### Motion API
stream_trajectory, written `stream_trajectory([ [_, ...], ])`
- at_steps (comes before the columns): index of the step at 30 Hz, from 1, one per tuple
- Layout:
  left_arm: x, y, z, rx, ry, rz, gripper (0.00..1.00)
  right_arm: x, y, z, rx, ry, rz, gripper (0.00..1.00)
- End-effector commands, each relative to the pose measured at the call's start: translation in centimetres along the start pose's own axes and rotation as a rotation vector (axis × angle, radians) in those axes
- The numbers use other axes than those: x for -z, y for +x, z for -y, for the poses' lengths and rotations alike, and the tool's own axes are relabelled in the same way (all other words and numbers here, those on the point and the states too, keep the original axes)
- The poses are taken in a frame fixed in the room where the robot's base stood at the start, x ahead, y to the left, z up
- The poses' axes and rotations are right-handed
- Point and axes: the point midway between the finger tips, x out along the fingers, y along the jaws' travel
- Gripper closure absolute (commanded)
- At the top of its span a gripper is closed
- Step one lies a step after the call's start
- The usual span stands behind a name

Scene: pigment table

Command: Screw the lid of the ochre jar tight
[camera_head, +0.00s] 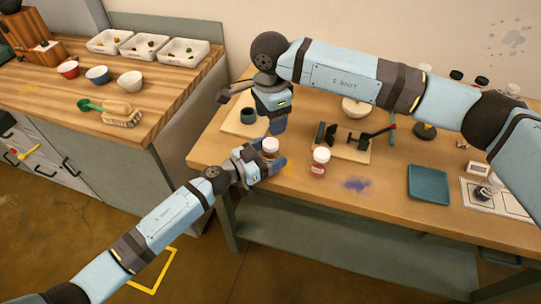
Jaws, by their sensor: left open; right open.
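A small jar with a pale lid (270,146) stands near the front left edge of the table, at my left gripper (274,165). Its body is mostly hidden by the gripper, so I cannot make out its contents or how the lid sits. My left gripper is open, with its fingers around or beside the jar; I cannot tell if they touch it. My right gripper (278,124) is open and points down, just behind and above the jar. A second jar with a white lid and reddish contents (319,170) stands to the right.
A wooden stand with dark parts (352,153), a purple powder patch (356,184) and a teal tray (428,185) lie to the right. A wooden counter (60,115) with bowls is at left.

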Motion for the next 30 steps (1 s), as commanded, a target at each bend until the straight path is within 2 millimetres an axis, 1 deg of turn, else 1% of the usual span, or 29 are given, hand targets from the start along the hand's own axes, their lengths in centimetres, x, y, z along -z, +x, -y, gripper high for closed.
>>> stream_trajectory([
  [1,0.00,-0.01,0.01,0.000,0.000,0.000,0.22,-0.01,0.00,0.00,0.000,0.000,0.000,0.37],
  [2,0.01,-0.02,0.01,0.000,0.000,0.000,0.24,-0.01,0.00,0.00,0.000,0.000,0.000,0.37],
  [3,0.00,-0.02,0.01,0.000,0.000,0.000,0.33,-0.01,0.00,0.00,0.000,0.000,0.000,0.37],
  [8,0.00,-0.03,0.01,0.000,0.000,0.000,0.70,-0.01,0.00,0.00,0.000,0.000,0.000,0.37],
  [9,0.00,-0.03,0.01,0.000,0.000,0.000,0.79,-0.01,0.00,0.00,0.000,0.000,0.000,0.37],
  [12,0.00,-0.03,0.01,0.000,0.000,0.000,1.00,-0.01,0.00,0.00,0.000,-0.001,0.000,0.37],
  [14,0.00,-0.04,0.01,0.000,0.000,0.000,1.00,-0.01,-0.02,0.01,0.000,-0.010,0.000,0.37],
  [17,0.00,-0.04,0.01,0.000,0.000,0.000,1.00,-0.05,-0.11,0.06,0.002,-0.079,-0.002,0.37],
  [20,0.00,-0.04,0.01,0.000,0.000,0.000,1.00,-0.12,-0.15,0.08,0.003,-0.221,-0.003,0.37],
  [24,-0.01,-0.04,0.01,0.000,0.000,0.000,1.00,-0.15,-0.16,0.07,0.002,-0.464,-0.003,0.37],
  [27,-0.01,-0.04,0.01,0.000,0.000,0.000,1.00,-0.11,-0.13,0.06,0.002,-0.610,-0.003,0.37],
  [30,-0.01,-0.04,0.01,0.000,0.000,0.000,1.00,-0.04,-0.08,0.04,0.001,-0.715,-0.002,0.37],
])
